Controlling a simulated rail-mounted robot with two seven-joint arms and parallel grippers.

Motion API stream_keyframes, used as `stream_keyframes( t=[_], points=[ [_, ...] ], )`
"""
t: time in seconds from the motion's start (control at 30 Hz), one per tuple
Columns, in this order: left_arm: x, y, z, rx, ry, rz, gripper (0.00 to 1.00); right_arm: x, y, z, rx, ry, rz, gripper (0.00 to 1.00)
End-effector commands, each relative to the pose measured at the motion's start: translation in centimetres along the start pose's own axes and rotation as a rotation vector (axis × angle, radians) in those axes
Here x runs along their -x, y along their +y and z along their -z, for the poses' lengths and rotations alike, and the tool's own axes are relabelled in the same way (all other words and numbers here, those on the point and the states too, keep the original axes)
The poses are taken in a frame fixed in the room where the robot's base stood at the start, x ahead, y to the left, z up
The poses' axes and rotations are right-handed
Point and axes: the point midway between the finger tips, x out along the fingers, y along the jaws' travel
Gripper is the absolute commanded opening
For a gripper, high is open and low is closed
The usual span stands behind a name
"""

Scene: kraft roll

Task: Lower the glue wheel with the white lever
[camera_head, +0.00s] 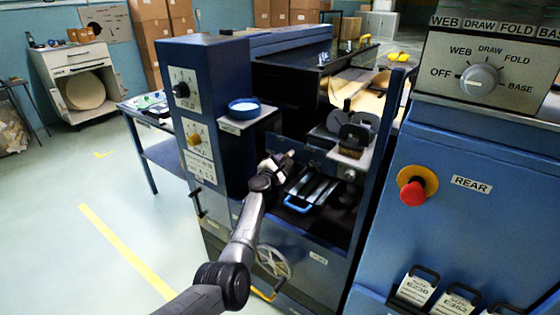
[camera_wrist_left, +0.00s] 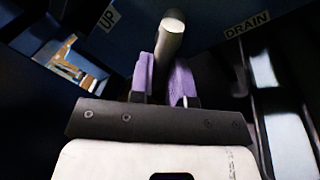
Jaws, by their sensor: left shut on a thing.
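My left gripper (camera_head: 283,160) reaches into the open bay of the blue machine. In the left wrist view, the purple-padded fingers of this gripper (camera_wrist_left: 166,82) are shut on the white lever (camera_wrist_left: 171,36), a pale round-ended rod standing between them. An "UP" label (camera_wrist_left: 107,18) is to the left of the lever and a "DRAIN" label (camera_wrist_left: 247,25) to the right. In the head view the lever is too small to make out at the gripper. Dark round discs (camera_head: 357,132) sit in the bay to the right; I cannot tell whether they are the glue wheel. My right gripper is not in view.
A blue-handled tray (camera_head: 310,190) lies just right of the gripper. A blue dish (camera_head: 244,107) stands on a small shelf above my arm. A spoked handwheel (camera_head: 273,262) is below. A red stop button (camera_head: 412,192) is on the right panel. Open floor is left.

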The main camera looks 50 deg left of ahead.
Motion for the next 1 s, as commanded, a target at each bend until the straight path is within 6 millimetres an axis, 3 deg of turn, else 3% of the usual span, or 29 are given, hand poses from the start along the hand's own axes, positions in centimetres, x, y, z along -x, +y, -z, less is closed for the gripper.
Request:
stream_keyframes(
  t=[0.07,0.1,0.37,0.73,1.0],
  points=[
    [0.0,-0.1,0.1,0.010,0.002,0.000,0.00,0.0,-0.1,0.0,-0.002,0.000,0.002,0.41],
    [0.0,-0.1,0.1,0.010,0.002,0.000,0.20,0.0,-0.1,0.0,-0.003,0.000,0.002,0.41],
    [0.0,-0.1,0.1,0.006,0.001,0.000,0.43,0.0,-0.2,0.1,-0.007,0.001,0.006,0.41],
    [0.6,0.1,-0.1,0.004,0.001,0.001,0.43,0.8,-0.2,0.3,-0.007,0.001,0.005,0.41],
    [4.2,0.3,-0.4,0.002,0.001,0.003,0.43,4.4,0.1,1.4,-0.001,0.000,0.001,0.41]
  ],
)
